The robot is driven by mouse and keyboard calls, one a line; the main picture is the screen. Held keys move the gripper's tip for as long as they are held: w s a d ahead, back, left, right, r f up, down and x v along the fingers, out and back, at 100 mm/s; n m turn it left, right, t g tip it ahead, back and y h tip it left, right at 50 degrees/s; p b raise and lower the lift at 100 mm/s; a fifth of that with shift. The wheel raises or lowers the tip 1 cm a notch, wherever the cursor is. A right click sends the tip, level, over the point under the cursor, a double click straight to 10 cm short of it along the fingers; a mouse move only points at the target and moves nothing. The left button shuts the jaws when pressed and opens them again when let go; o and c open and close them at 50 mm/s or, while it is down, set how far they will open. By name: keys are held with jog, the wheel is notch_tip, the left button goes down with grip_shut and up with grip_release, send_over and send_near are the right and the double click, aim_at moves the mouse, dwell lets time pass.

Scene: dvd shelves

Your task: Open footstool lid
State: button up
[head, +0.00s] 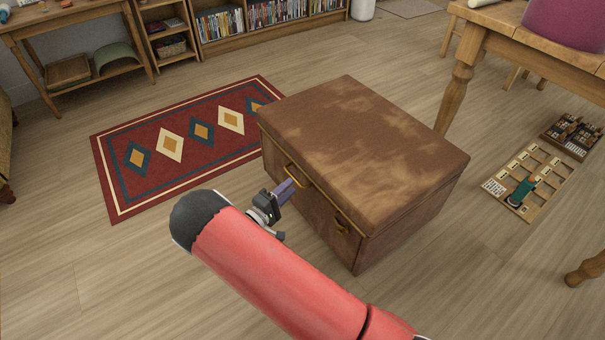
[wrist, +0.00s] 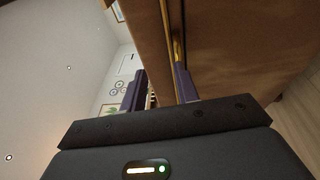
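The footstool (head: 365,130) is a brown, worn suede-like box on the floor. Its lid lies flat and closed on top. Brass-coloured handle trim (head: 291,170) runs along the front face below the lid edge, and a small brass fitting (head: 342,228) sits near the front right corner. My gripper (head: 292,186) is at the front face, close to the left part of the trim. In the wrist view my gripper (wrist: 160,88) has its two dark purple fingers apart, with the brass trim (wrist: 178,48) just beyond one fingertip. I cannot tell whether they touch.
A red patterned rug (head: 195,145) lies behind and left of the footstool. A wooden table (head: 545,45) stands at the back right. Wooden trays (head: 538,172) with small items lie on the floor at right. Shelves (head: 205,50) line the back. The floor at front left is clear.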

aim_at(293, 177)
jog(key=w+t, duration=0.1)
jog(key=w, duration=0.1)
jog(key=w+d+f+n+y, duration=0.1)
jog(key=w, duration=0.1)
jog(key=w+d+f+n+t+y, duration=0.1)
jog(key=w, duration=0.2)
jog(key=shift+t, duration=0.3)
jog(key=shift+c, duration=0.3)
jog(key=shift+s+f, duration=0.1)
grip_shut()
